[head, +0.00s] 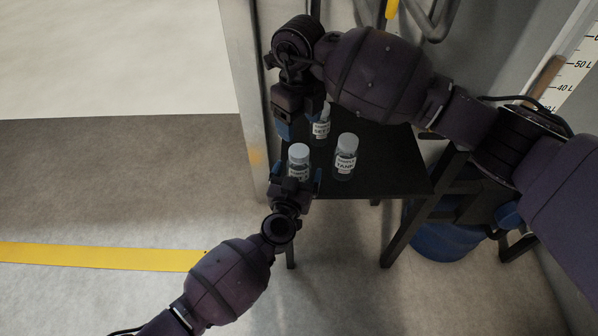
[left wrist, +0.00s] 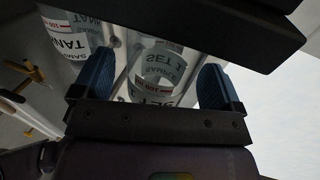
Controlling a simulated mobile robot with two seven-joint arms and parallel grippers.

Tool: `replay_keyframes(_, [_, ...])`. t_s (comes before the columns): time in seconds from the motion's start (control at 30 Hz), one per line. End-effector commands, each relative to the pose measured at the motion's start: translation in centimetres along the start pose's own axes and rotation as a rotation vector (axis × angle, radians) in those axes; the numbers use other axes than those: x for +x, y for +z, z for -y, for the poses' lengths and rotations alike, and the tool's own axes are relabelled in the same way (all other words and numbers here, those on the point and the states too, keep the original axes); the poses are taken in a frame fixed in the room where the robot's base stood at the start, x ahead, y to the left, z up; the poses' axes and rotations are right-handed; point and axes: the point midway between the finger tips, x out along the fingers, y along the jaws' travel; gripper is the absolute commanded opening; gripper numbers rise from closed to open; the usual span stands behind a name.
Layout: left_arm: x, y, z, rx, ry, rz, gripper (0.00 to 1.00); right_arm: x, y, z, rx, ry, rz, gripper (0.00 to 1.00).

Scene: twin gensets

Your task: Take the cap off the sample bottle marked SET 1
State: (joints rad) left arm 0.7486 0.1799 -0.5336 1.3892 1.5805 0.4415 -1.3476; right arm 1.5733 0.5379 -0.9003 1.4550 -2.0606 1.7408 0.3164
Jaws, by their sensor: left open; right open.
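The bottle marked SET 1 (left wrist: 165,70) appears upside down in the left wrist view, between the two blue fingers. It matches the front-left bottle (head: 299,157) in the head view, upright with its pale cap on and its lower part partly hidden by my left gripper. My left gripper (head: 297,178) is open around its lower part; contact cannot be told. My right gripper (head: 304,122) is open, behind and above this bottle, beside another bottle (head: 321,129) whose label shows SET; its number is unclear.
The bottle marked TANK (head: 346,156) stands to the right on the dark table (head: 395,178); it also shows in the left wrist view (left wrist: 68,45). A metal post (head: 243,90) rises at the table's left. A blue container (head: 445,243) sits below. Table room is free at right.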

Motion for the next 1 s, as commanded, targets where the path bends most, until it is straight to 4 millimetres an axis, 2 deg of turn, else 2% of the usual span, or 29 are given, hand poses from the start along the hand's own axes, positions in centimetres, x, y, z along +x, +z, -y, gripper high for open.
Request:
replay_keyframes(0.13, [0.9, 0.01, 0.03, 0.001, -0.001, 0.0, 0.91, 0.02, 0.0, -0.01, 0.0, 0.0, 0.0, 0.69])
replay_keyframes(0.47, [1.15, 0.01, 0.03, 0.0, -0.001, 0.0, 0.91, 0.03, 0.0, -0.02, 0.0, 0.001, 0.0, 0.69])
replay_keyframes(0.57, [1.14, 0.01, 0.03, 0.0, -0.001, 0.0, 0.79, 0.03, 0.0, -0.02, 0.0, 0.001, 0.0, 0.69])
replay_keyframes(1.0, [1.13, 0.0, 0.02, 0.0, -0.001, 0.0, 0.12, 0.0, 0.01, -0.02, 0.0, 0.0, 0.0, 0.69])
